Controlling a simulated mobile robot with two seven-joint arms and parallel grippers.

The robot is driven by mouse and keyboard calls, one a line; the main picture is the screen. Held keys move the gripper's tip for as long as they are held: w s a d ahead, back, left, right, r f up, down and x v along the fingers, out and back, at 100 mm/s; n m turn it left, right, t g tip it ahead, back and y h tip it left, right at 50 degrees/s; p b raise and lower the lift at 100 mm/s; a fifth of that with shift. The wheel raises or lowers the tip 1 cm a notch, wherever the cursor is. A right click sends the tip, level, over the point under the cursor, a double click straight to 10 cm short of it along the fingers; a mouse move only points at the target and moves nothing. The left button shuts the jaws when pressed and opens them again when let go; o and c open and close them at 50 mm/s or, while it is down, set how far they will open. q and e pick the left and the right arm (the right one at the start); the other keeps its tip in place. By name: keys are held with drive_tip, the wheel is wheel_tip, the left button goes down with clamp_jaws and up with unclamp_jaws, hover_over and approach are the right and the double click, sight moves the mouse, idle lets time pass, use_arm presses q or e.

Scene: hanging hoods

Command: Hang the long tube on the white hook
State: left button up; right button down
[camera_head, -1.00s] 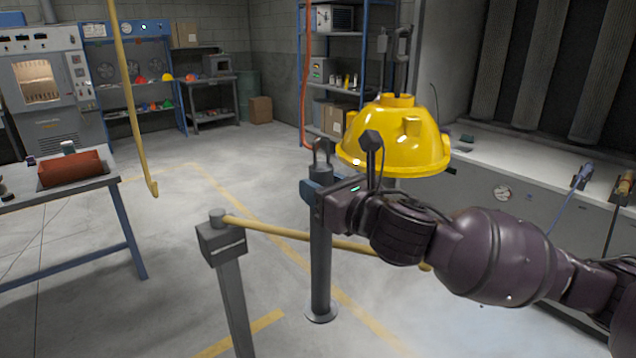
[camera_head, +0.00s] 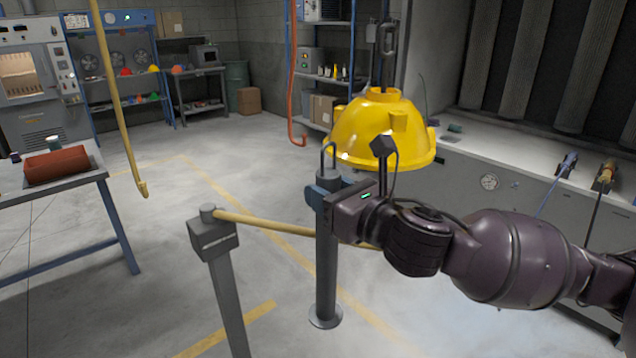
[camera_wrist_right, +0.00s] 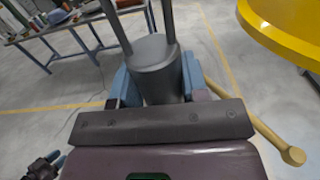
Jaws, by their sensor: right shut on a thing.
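My right gripper (camera_head: 328,194) is shut around the upper part of a long grey tube (camera_head: 325,262). The tube is upright, with a loop of thin bars at its top and a round flange at its bottom end. I cannot tell whether the flange touches the floor. In the right wrist view, the tube's top (camera_wrist_right: 155,62) sits between the blue fingers (camera_wrist_right: 158,88). I cannot make out a white hook in these views.
A yellow hood (camera_head: 380,132) hangs just above and right of the gripper. A grey post (camera_head: 225,290) with a yellow rod (camera_head: 265,224) stands left of the tube, the rod passing behind it. A yellow pipe (camera_head: 118,100) and an orange pipe (camera_head: 291,80) hang beyond. A table (camera_head: 95,180) stands left.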

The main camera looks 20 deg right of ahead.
drive_tip(key=p+v, duration=0.4)
drive_tip(key=v, duration=0.2)
drive_tip(key=shift+r, duration=0.25)
idle(1.1)
